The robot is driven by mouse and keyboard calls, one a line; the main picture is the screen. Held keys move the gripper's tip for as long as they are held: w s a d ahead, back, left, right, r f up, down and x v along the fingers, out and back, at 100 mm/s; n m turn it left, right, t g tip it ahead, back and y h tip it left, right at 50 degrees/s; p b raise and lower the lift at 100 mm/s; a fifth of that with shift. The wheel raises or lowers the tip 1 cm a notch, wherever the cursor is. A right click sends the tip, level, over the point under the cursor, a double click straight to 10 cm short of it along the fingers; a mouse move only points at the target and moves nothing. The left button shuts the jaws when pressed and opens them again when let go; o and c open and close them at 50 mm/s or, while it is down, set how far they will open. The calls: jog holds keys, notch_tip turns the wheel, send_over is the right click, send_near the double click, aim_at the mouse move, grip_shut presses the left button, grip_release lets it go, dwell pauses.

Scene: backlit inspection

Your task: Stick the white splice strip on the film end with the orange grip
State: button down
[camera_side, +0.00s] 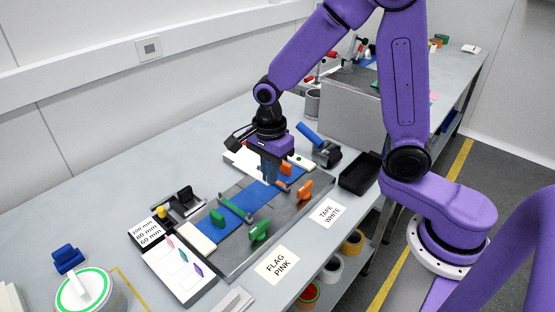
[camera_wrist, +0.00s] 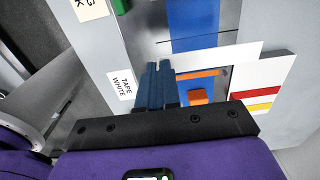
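My gripper (camera_wrist: 158,66) is over the blue film (camera_side: 235,203), near its far end; it also shows in the side view (camera_side: 269,180). Its dark blue fingers are close together. A long white splice strip (camera_wrist: 225,54) is at the fingertips in the wrist view and crosses over the blue film (camera_wrist: 195,20). It appears gripped near its left part; the contact itself is hidden. One orange grip (camera_wrist: 198,97) is just below the strip in the wrist view; an orange grip (camera_side: 305,190) stands at the right of the film in the side view. Green grips (camera_side: 260,231) stand towards the nearer end.
A white board with red and yellow pieces (camera_wrist: 257,93) lies beside the film's far end. A black tray (camera_side: 360,174) and a tape dispenser (camera_side: 322,149) stand to the right. Labels for white tape (camera_side: 329,213) and pink flag (camera_side: 277,266) lie in front. A colored-flag card (camera_side: 176,265) lies at left.

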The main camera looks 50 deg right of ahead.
dwell(0.3)
send_over(271, 207)
jog(key=shift+f, duration=2.9)
jog(key=shift+f, duration=1.2)
jog(key=c, duration=1.3)
grip_release()
jog(key=shift+r, duration=0.15)
notch_tip(271, 207, up, 17)
jog(key=shift+r, duration=0.1)
jog(key=shift+s, duration=0.1)
